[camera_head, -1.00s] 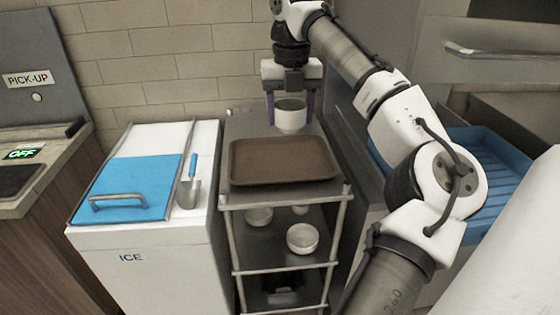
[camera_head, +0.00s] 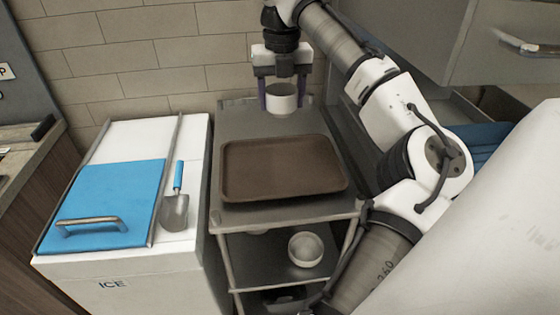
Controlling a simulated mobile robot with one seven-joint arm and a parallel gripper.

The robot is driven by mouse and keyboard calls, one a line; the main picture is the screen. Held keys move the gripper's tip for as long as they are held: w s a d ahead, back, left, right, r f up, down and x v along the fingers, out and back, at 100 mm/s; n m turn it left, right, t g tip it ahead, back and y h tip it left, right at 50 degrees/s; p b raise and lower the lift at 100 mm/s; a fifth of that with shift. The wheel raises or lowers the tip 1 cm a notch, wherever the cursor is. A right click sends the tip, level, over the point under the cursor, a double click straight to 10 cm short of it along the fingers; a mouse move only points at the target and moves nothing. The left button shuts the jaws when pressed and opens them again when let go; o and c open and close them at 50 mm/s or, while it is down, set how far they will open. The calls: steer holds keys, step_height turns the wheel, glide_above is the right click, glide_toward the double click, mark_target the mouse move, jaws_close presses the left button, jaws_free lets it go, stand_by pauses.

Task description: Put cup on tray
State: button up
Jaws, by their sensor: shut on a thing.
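The white cup (camera_head: 281,101) is held upright between the purple fingers of my gripper (camera_head: 281,94), which is shut on it. The cup is near the back of the cart's top shelf, behind the brown tray. I cannot tell whether its base touches the shelf. The brown tray (camera_head: 232,192) lies flat and empty on the top shelf, in front of the cup and gripper.
The metal cart (camera_head: 235,122) has lower shelves with a white bowl (camera_head: 306,249). To its left stands a white ice bin (camera_head: 120,270) with a blue lid (camera_head: 105,200) and a scoop (camera_head: 175,205). A tiled wall (camera_head: 150,60) is behind.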

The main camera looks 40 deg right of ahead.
step_height(320, 180, down, 18)
steer(key=shift+r, duration=0.25)
steer(key=shift+f, duration=0.2)
steer(key=o, duration=1)
steer(key=shift+r, duration=0.15)
